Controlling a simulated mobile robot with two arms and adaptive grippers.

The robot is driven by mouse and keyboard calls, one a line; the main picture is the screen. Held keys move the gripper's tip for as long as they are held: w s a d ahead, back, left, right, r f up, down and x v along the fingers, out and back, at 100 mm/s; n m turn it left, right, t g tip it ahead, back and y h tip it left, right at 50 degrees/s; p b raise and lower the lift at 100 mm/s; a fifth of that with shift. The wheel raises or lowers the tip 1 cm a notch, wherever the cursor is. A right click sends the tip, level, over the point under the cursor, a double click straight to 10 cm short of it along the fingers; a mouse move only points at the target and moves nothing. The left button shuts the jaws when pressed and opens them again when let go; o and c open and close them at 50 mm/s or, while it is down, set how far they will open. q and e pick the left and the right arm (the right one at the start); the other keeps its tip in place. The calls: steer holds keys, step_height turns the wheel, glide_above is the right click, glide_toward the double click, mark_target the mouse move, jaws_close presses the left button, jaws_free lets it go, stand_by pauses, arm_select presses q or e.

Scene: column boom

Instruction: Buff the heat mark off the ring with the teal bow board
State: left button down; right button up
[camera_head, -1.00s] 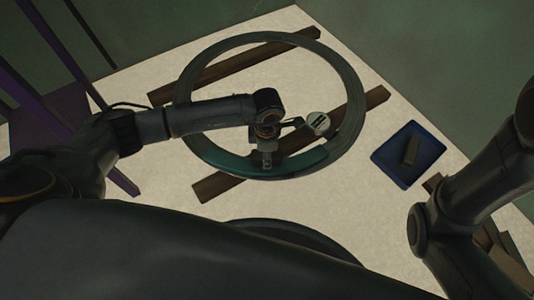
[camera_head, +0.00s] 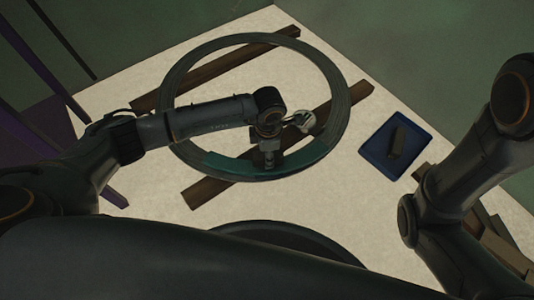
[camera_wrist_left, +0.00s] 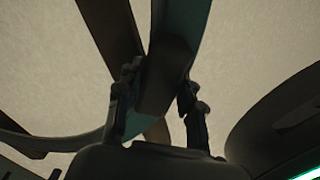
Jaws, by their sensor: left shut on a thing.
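The large dark grey-green ring (camera_head: 338,110) lies flat across two wooden bars in the head view. The curved teal bow board (camera_head: 306,156) lies along the ring's near side, seemingly touching it. My left gripper (camera_head: 268,160) is over the ring's near side, shut on the board. In the left wrist view, the fingers of my left gripper (camera_wrist_left: 160,100) stand on either side of a dark piece, with teal (camera_wrist_left: 138,124) showing beside it. The heat mark cannot be made out. My right arm shows at the right, but its gripper is out of view.
One wooden bar (camera_head: 215,71) runs under the ring's far side, another (camera_head: 208,189) under its near side. A blue tray (camera_head: 373,160) with a brown block (camera_head: 397,141) stands to the right. Purple posts (camera_head: 42,62) stand at the left. The pale table (camera_head: 150,195) is bare at near left.

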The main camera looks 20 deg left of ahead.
mark_target(254, 155)
arm_select(q)
steer(key=shift+s+a+p, duration=0.35)
steer(key=shift+a+p, duration=0.1)
steer(key=shift+a, duration=0.45)
steer(key=shift+s+a+f, duration=0.1)
steer(key=shift+s+a, duration=0.2)
steer(key=shift+a, duration=0.45)
steer(key=shift+s+a+f, duration=0.1)
steer(key=shift+a, duration=0.1)
steer(key=shift+w+d, duration=0.2)
steer(key=shift+d, duration=0.65)
